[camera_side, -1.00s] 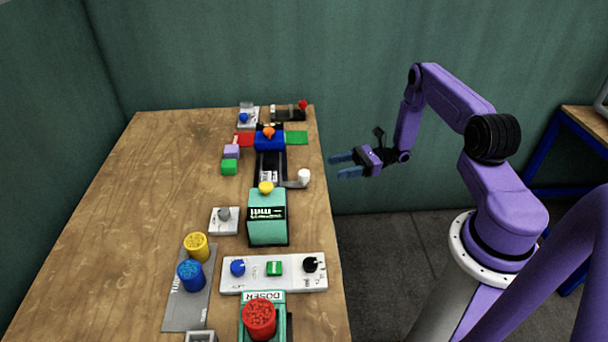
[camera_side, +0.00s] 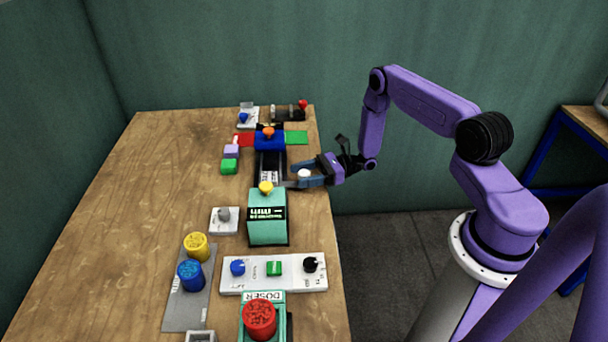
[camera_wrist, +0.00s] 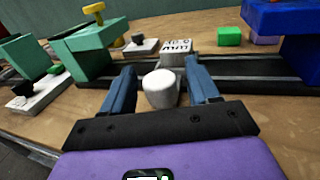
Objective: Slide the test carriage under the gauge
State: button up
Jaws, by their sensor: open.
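The test carriage is a grey block with dark markings (camera_wrist: 176,50) on a black rail (camera_wrist: 240,68); in the side view the rail (camera_side: 270,163) runs between a teal gauge unit (camera_side: 267,222) and a blue block unit (camera_side: 269,141). A white round knob (camera_wrist: 160,89) sticks out from the carriage toward me on an arm. My gripper (camera_wrist: 160,80) is open, with one blue finger on each side of the knob. A gap shows between the knob and each finger. In the side view my gripper (camera_side: 300,174) is at the table's right edge, partly hiding the knob (camera_side: 304,173).
The teal unit carries a yellow knob (camera_side: 265,187). Green (camera_side: 229,167) and lilac (camera_side: 231,151) blocks stand left of the rail. A white control panel (camera_side: 253,283) lies toward the front. The table's left half is clear.

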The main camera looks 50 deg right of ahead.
grip_shut()
jog(key=s+a, duration=0.9)
grip_release()
jog(key=shift+d, duration=0.1)
jog(key=shift+d, duration=0.15)
jog(key=v, duration=1.7)
